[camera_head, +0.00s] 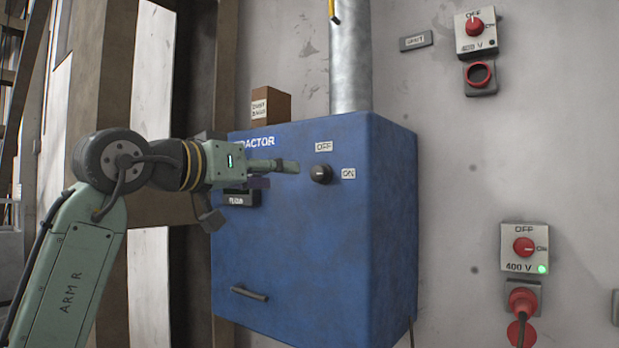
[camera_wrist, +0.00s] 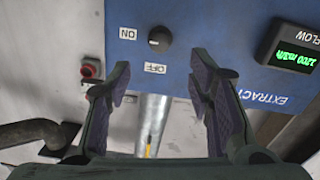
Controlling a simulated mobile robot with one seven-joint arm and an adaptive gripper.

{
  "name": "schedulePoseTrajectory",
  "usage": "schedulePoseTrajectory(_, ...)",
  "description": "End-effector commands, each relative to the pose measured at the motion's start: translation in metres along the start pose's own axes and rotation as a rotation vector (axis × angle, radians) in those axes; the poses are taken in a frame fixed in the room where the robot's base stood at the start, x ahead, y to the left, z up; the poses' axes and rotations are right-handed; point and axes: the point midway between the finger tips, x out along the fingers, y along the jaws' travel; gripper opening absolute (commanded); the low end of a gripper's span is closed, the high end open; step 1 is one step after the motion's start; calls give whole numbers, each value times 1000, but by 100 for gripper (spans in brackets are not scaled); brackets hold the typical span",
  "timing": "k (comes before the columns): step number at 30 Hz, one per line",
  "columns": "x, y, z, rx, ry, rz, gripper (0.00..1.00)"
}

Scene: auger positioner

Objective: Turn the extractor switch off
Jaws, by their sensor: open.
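The extractor switch is a round black knob (camera_head: 321,174) on the front of the blue extractor box (camera_head: 290,235). An OFF label (camera_head: 324,147) is above it and an ON label (camera_head: 348,174) to its right. In the wrist view, which is upside down, the knob (camera_wrist: 160,38) has a small pale mark that seems to face the ON label (camera_wrist: 129,33). My gripper (camera_head: 283,170) is just left of the knob in the head view. In the wrist view its fingers (camera_wrist: 161,66) are apart and empty, with the knob beyond the gap, not touched.
A flow display (camera_head: 240,197) with green digits (camera_wrist: 297,61) is on the box, partly behind my gripper. A handle (camera_head: 249,293) is lower down. A metal duct (camera_head: 350,60) and a small brown box (camera_head: 271,104) stand on top. Two 400 V wall switches (camera_head: 475,32) (camera_head: 525,248) are at right.

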Motion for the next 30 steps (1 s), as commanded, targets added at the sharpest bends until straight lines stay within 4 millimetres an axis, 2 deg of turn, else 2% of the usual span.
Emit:
schedulePoseTrajectory(12, 72, 1, -3, 2, 2, 1, 48)
schedulePoseTrajectory(16, 90, 1, -2, 2, 2, 1, 48)
schedulePoseTrajectory(21, 102, 1, -2, 3, 3, 0, 48)
schedulePoseTrajectory(30, 103, 0, -1, 2, 4, 1, 47)
